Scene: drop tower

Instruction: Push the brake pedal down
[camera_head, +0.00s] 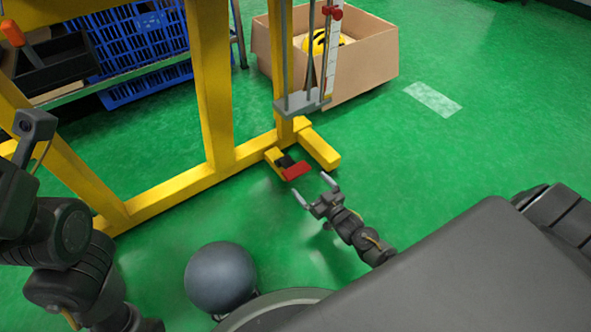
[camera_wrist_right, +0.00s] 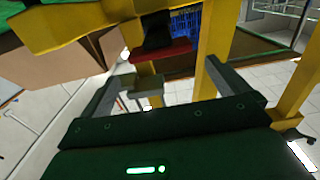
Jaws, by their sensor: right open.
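The brake pedal (camera_head: 296,171) is a red plate on a dark arm, low at the foot of the yellow frame. My right gripper (camera_head: 314,188) is open and empty, close in front of the pedal and apart from it in the head view. In the right wrist view the red pedal (camera_wrist_right: 161,54) shows beyond and between the open fingers of my right gripper (camera_wrist_right: 165,85). My left arm comes in at the left of the head view, but I cannot make out its fingers.
The yellow frame (camera_head: 212,90) stands on the green floor, with a foot bar (camera_head: 318,149) right of the pedal. A grey platform (camera_head: 302,103) hangs above. A cardboard box (camera_head: 369,64) holds a yellow-black object. Blue crates (camera_head: 136,42) sit at the back left.

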